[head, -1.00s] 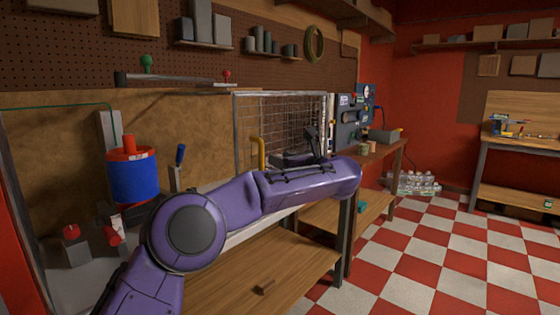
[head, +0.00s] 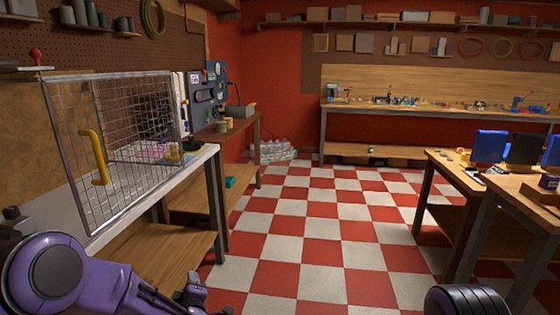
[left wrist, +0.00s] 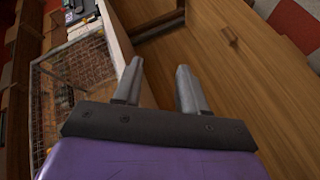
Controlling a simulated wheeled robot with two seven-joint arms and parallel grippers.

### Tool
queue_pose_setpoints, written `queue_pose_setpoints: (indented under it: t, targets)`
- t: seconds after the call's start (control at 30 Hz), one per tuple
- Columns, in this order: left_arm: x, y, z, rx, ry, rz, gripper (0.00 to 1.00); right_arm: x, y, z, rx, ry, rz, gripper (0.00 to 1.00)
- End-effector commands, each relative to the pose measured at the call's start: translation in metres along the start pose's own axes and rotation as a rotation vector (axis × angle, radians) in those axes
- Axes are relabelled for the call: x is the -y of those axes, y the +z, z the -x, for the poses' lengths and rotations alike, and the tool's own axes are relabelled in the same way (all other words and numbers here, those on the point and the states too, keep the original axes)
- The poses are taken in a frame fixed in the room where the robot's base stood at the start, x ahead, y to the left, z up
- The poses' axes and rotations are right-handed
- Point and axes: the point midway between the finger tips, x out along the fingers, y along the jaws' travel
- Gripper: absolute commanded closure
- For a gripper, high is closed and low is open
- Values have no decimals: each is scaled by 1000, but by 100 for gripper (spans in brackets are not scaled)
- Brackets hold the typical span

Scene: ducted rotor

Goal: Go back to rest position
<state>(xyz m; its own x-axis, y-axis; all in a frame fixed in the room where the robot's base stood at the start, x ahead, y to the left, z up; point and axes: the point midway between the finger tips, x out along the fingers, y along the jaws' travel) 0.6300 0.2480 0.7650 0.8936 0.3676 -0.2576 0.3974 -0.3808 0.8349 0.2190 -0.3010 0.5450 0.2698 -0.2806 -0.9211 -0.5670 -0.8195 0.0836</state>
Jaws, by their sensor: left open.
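My left arm is purple and comes in at the bottom left of the head view, low in front of the workbench. Its dark left gripper (head: 190,292) is near the bottom edge, below the bench top. In the left wrist view the two grey fingers (left wrist: 158,76) are apart with nothing between them. My right gripper is not in view; a dark rounded part at the bottom right of the head view may be mine.
A wire-mesh guard (head: 120,140) with a yellow handle (head: 93,158) stands on the left bench (head: 208,158). The checkered floor (head: 320,225) is clear in the middle. Two wooden tables (head: 440,165) with screens stand at the right. Bottle packs (head: 275,152) lie at the back.

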Motion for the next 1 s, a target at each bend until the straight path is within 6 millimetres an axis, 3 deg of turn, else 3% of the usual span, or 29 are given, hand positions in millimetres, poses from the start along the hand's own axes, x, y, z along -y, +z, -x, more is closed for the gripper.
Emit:
queue_pose_setpoints:
  t: [0.03,0.2,0.3,0.4,0.5,0.6,0.7,1.0]
  targets:
    - [42,12,19,74,-62,-124,58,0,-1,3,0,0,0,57]
    - [174,28,100,330,-262,-493,58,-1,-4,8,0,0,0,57]
    - [241,18,162,482,-385,-659,58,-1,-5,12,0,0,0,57]
    - [292,-2,222,603,-507,-772,58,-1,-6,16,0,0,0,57]
    - [323,-24,267,673,-605,-837,58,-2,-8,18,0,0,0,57]
    - [342,-37,290,703,-664,-877,58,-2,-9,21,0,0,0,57]
    - [349,-37,298,719,-681,-883,58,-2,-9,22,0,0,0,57]
    - [349,-36,297,716,-680,-880,58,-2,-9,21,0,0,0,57]
